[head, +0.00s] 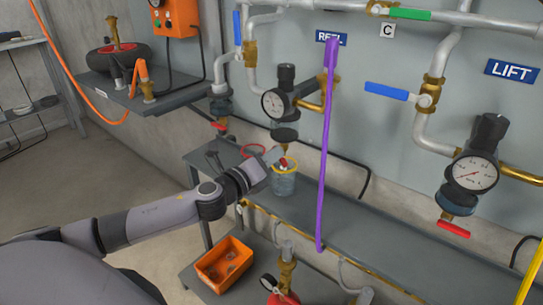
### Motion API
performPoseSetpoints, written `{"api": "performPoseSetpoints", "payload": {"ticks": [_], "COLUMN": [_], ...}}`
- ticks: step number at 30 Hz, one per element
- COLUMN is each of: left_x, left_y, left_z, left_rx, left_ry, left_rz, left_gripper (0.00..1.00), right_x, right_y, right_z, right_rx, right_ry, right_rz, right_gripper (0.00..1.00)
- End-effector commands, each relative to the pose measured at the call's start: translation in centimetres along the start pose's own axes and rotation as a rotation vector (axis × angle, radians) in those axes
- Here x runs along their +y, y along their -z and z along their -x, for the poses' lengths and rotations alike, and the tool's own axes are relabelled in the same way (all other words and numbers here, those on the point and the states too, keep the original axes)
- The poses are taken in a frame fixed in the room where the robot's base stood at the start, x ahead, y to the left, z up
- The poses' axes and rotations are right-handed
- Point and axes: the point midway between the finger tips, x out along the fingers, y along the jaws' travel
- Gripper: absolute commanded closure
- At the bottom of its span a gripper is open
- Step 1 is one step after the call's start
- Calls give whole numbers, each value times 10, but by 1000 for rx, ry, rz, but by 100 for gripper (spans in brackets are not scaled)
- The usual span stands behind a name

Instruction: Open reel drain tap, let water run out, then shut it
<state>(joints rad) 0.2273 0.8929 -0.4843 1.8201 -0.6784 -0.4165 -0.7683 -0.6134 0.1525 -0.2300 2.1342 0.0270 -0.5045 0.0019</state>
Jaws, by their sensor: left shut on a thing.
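The REEL station has a dark filter-regulator with a round gauge (274,103) and a bowl below it. Its red drain tap (284,162) shows only as a small bit beside my gripper, under the bowl. My left gripper (276,158) reaches in from the left and is shut on the tap, just above a clear cup (284,184) with a yellow rim. The cup stands on the grey shelf under the tap. I cannot make out any water stream or the exact turn of the tap. My right gripper is not in view.
A red ring (253,151) lies left of the cup. An orange bin (224,263) sits below.

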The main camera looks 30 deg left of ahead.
Motion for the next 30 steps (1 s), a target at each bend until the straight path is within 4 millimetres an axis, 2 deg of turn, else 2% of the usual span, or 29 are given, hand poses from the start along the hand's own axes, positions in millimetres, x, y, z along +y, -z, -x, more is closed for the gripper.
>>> {"api": "performPoseSetpoints", "payload": {"ticks": [7,18,30], "left_x": [-1,-3,-3], "left_y": [-1,-2,-2], "left_z": [0,0,0], "left_rx": [-1,-1,-1], "left_ry": [-2,-2,-2], "left_rz": [238,559,750], "left_gripper": [100,100,100], "right_x": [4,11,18], "right_y": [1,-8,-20], "right_z": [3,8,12], "right_rx": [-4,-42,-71], "right_ry": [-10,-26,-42], "right_rz": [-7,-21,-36], "right_gripper": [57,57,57]}}
